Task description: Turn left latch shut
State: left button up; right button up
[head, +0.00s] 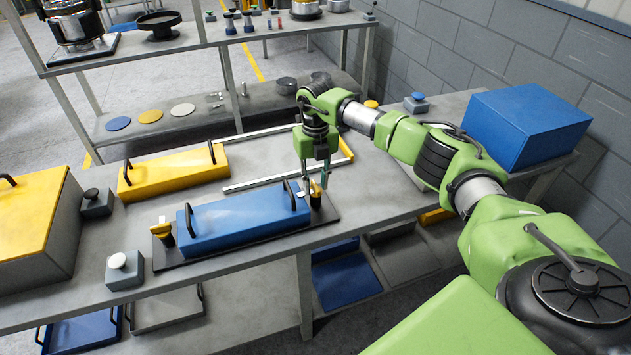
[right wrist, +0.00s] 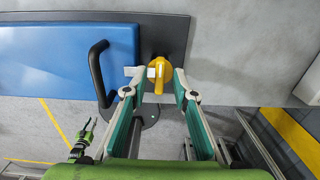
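A blue pallet cover (head: 240,220) with two black handles lies on a dark base plate (head: 262,240). The left latch (head: 162,231), a yellow knob on a dark post, stands at the plate's left end. The right latch (head: 316,190) stands at its right end. My right gripper (head: 318,178) is over the right latch, far from the left one. In the right wrist view, its open fingers (right wrist: 156,88) stand either side of the yellow knob (right wrist: 158,70), beside a pale tab. A small green and dark shape at lower left there looks like my left gripper (right wrist: 84,140); its fingers are unclear.
A yellow pallet (head: 175,172) lies behind the blue one. Grey button boxes (head: 125,270) stand left of the plate. A large yellow box (head: 35,220) is at far left, a blue box (head: 525,120) at back right.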

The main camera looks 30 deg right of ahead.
aim_at(316, 185)
jog(key=shift+r, duration=0.15)
notch_tip(316, 185, up, 12)
dwell(0.4)
jog(key=shift+f, duration=0.2)
